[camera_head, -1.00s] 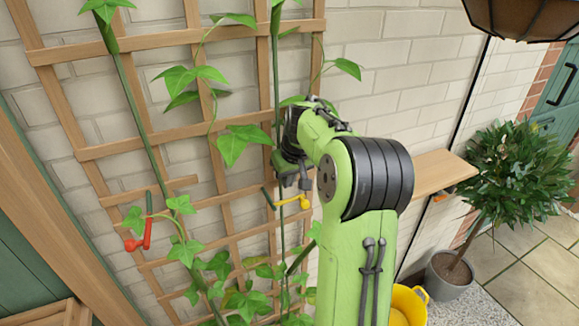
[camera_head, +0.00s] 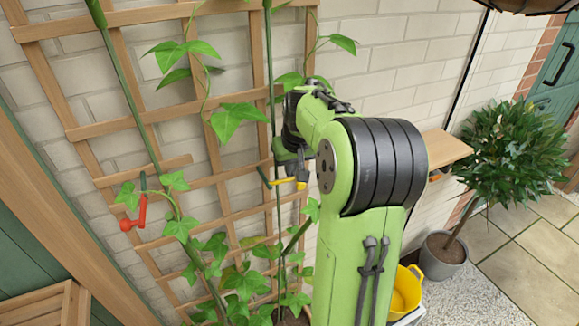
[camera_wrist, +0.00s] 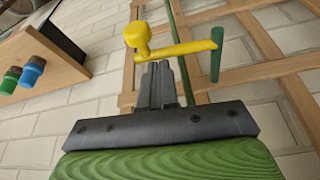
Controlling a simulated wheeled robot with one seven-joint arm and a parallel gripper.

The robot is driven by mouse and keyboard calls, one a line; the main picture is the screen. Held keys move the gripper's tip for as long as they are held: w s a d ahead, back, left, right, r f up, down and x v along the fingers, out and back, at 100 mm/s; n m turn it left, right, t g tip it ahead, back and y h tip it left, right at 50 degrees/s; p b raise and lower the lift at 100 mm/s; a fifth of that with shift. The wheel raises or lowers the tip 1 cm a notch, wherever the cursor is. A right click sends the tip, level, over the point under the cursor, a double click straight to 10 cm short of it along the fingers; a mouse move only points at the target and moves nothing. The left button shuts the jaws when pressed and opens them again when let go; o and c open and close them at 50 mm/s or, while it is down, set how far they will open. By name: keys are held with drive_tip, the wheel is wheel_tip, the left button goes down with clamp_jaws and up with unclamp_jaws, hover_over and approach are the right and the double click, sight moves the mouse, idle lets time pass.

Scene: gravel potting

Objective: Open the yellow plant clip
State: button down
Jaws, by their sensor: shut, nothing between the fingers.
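The yellow plant clip (camera_head: 284,182) is on a green stem at the wooden trellis, with a short green peg at its left end. In the wrist view the clip (camera_wrist: 182,48) is a yellow bar with a round knob at its left end and the green peg (camera_wrist: 215,54) at its right. My gripper (camera_wrist: 160,68) is shut, its fingertips close below the bar near the knob; I cannot tell whether they touch it. In the head view my gripper (camera_head: 301,178) is at the clip's right end, partly hidden by my arm. A red clip (camera_head: 139,214) is on the left stem.
The trellis (camera_head: 98,128) stands against a pale brick wall with vines. A wooden shelf (camera_head: 445,150) is right of my arm; in the wrist view, blue and green knobs (camera_wrist: 32,70) show on its edge. A yellow bucket (camera_head: 407,292) and a potted tree (camera_head: 445,255) stand at right.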

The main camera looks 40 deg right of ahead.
drive_tip(key=s+a+m+g+h, duration=0.1)
drive_tip(key=a+m, duration=0.3)
drive_tip(key=m, duration=0.5)
drive_tip(key=s+a+m+g, duration=0.3)
drive_tip(key=a+m+g, duration=0.1)
drive_tip(key=m, duration=0.6)
drive_tip(key=shift+s+g+h, duration=0.3)
drive_tip(key=shift+s+h, duration=0.05)
drive_tip(key=shift+h, duration=0.05)
idle(0.4)
